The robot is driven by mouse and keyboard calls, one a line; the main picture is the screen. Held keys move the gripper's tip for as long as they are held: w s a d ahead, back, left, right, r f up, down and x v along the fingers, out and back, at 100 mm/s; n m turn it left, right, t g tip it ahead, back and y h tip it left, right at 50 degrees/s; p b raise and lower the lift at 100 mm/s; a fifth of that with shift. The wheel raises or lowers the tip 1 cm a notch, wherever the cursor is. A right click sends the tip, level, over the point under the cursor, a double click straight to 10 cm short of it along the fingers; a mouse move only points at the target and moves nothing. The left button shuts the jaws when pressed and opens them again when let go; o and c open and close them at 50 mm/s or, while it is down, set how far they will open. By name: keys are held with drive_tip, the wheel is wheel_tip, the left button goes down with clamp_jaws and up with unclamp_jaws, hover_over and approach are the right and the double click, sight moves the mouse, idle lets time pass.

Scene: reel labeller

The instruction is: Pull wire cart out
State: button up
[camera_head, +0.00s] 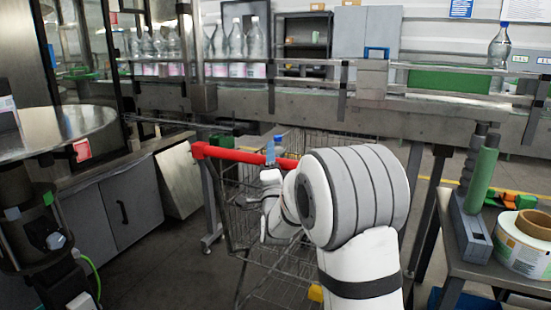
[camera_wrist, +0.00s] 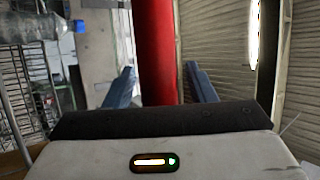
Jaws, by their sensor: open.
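The wire cart (camera_head: 285,255) stands on the floor under the conveyor, left of my arm in the head view. Its red handle bar (camera_head: 240,156) runs across the cart's top. My gripper (camera_head: 272,150) is at the right part of this bar, with blue fingertips showing. In the wrist view the red bar (camera_wrist: 157,40) stands upright in the picture between the two fingers of my gripper (camera_wrist: 163,80). The fingers are apart, with a visible gap on each side of the bar. Much of the cart is hidden behind my arm.
A conveyor (camera_head: 300,104) with clear bottles (camera_head: 236,42) passes behind the cart. Grey cabinets (camera_head: 110,205) stand at the left. A side table (camera_head: 495,255) with a label roll (camera_head: 525,243) is at the right. Some floor is free left of the cart.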

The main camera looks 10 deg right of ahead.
clamp_jaws()
idle(0.5)
